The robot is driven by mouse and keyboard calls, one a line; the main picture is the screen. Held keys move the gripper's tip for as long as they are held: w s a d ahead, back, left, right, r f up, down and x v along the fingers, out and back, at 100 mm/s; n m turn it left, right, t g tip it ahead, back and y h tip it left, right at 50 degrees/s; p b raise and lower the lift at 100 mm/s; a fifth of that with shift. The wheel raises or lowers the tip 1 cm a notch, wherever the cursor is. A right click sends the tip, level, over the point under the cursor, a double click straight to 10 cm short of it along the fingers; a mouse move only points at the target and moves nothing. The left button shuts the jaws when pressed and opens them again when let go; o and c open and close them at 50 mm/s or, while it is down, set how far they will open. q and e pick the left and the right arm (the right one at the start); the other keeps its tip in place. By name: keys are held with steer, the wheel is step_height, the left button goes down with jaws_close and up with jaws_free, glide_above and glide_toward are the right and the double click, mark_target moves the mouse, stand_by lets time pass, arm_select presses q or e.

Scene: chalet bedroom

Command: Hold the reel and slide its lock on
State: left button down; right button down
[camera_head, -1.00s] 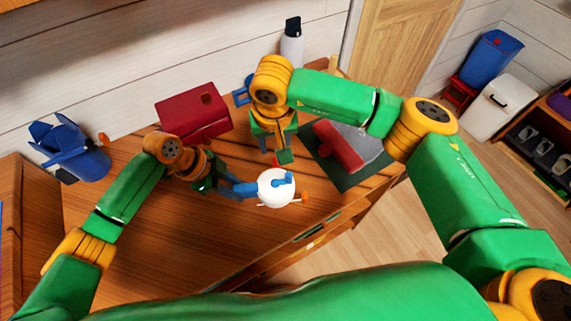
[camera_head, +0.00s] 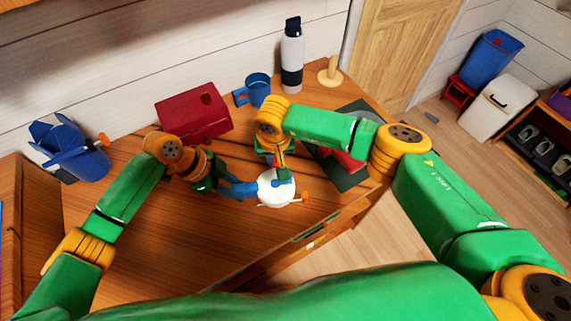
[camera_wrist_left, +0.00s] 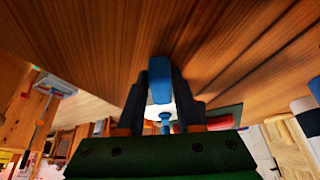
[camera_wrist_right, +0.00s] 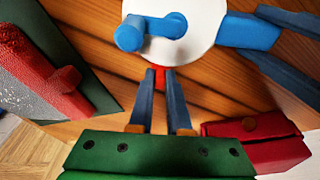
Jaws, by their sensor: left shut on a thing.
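The reel (camera_head: 270,199) has a round white body, a blue handle (camera_head: 244,189) and a blue crank. My left gripper (camera_head: 232,188) is shut on the handle and holds the reel near the desk's front; the handle also shows between its fingers in the left wrist view (camera_wrist_left: 160,80). My right gripper (camera_head: 283,174) is over the reel's far rim. In the right wrist view its fingers (camera_wrist_right: 163,72) are slightly apart. A small red tab (camera_wrist_right: 162,78), perhaps the lock, shows between their tips at the reel's (camera_wrist_right: 200,20) edge. I cannot tell whether they touch it.
A dark mat (camera_head: 352,184) with a red and grey thing lies right of the reel. A red box (camera_head: 185,117), blue mug (camera_head: 258,88), bottle (camera_head: 292,55) and wooden stand (camera_head: 330,73) stand behind. A blue bin (camera_head: 88,160) is at left. The desk's left front is clear.

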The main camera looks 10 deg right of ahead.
steer(key=shift+d, duration=1)
steer(key=c, duration=0.8)
jaws_free()
steer(key=shift+c, duration=0.2)
arm_select(q)
steer(key=shift+c, duration=2.4)
jaws_free()
arm_select(e)
step_height(320, 180, up, 6)
steer(key=s, duration=0.1)
steer(key=shift+a, duration=0.1)
